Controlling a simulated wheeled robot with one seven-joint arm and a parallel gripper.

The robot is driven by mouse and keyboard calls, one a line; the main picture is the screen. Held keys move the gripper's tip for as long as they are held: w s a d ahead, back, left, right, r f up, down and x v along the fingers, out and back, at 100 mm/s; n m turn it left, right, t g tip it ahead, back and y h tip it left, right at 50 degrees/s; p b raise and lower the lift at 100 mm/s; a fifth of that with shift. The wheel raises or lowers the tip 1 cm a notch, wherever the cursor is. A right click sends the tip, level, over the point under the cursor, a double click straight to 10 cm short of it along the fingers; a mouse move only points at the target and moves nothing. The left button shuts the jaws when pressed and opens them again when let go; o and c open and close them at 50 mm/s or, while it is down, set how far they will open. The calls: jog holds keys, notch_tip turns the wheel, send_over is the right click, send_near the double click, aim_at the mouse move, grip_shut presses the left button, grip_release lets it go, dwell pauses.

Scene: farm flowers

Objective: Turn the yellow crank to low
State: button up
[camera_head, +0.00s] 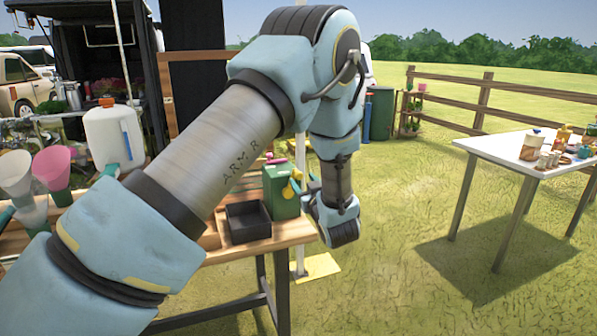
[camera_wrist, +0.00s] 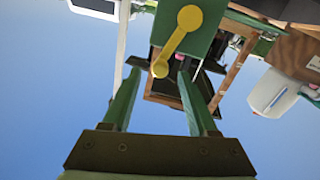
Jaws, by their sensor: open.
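The yellow crank (camera_wrist: 178,38) is mounted on the face of a green box (camera_wrist: 213,22) in the wrist view. Its round hub is at the upper right and its knob end at the lower left. My gripper (camera_wrist: 157,78) is open, with one green finger on each side of the space just below the knob. I cannot tell whether a finger touches the knob. In the head view the green box (camera_head: 280,196) stands on the wooden table, with the yellow crank (camera_head: 290,187) on its right side, partly behind my gripper and wrist. No readable low mark shows.
A black open tray (camera_head: 247,222) sits beside the green box on the wooden table (camera_head: 285,234). A white jug (camera_head: 108,138) and several cones stand at left. A white table (camera_head: 480,150) with jars is at right, with open grass between.

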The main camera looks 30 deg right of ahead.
aim_at(300, 177)
jog(key=shift+w+d+p, duration=0.2)
jog(key=shift+w+p, duration=0.1)
jog(key=shift+w, duration=0.85)
jog(key=shift+w+d+p, duration=0.2)
jog(key=shift+w+p, duration=0.05)
jog(key=shift+w, duration=0.85)
grip_shut()
